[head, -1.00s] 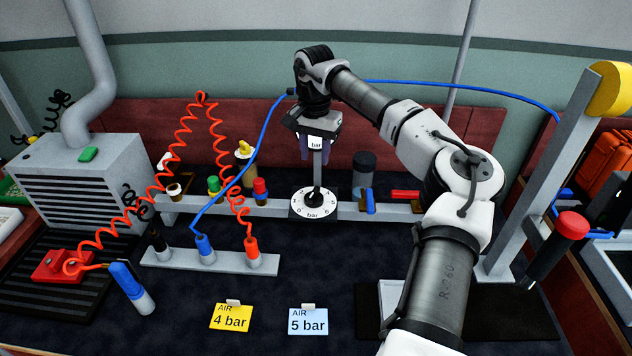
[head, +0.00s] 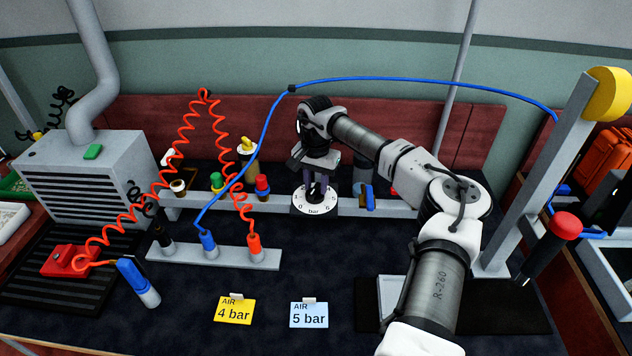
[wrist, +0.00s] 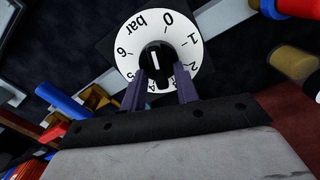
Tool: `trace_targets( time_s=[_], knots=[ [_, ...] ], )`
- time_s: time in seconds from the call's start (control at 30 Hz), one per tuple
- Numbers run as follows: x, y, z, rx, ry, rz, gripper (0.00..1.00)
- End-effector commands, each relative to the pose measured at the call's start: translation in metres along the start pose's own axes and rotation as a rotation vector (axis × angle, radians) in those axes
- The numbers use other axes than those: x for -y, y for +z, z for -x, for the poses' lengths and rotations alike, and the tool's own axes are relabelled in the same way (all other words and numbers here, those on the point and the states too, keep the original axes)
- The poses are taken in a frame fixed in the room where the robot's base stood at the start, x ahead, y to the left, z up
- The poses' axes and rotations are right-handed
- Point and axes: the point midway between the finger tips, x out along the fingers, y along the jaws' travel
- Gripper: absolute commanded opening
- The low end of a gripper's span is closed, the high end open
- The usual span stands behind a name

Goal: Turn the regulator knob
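The regulator is a round white dial marked in bar (head: 314,207) with a black knob (wrist: 157,60) at its centre. In the wrist view the white dial face (wrist: 193,55) shows 0, 1, 2 and 6, with the numbers at the bottom partly hidden. A white line on the knob stands nearly upright in that picture. My gripper (wrist: 162,72) is down at the dial. Its two purple fingers are apart, one on each side of the knob. I cannot tell whether they touch it. In the head view my gripper (head: 315,180) stands upright above the dial.
A yellow "4 bar" card (head: 234,311) and a blue "5 bar" card (head: 309,315) lie on the dark bench. A grey rail (head: 420,206), coloured fittings, a coiled red hose (head: 184,130) and a blue hose (head: 262,125) are close by. A grey post (head: 540,180) stands right.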

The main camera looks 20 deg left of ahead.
Motion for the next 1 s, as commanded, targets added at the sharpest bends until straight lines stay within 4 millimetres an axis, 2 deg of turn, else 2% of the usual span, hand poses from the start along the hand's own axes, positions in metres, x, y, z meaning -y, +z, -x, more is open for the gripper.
trace_targets(
  time_s=[0.03, 0.2, 0.23, 0.67, 1.0],
  knots=[
    [0.0, -0.0001, 0.0002, 0.0, 0.0, 0.0, 0.23],
    [0.0001, -0.0001, 0.0004, 0.0, 0.0, 0.0, 0.01],
    [0.0, -0.0001, 0.0004, 0.0, 0.0, 0.0, 0.0],
    [-0.0007, -0.0006, -0.0003, -0.002, 0.0, -0.073, 0.0],
    [-0.0025, -0.001, -0.0003, -0.003, -0.002, -0.337, 0.0]
  ],
)
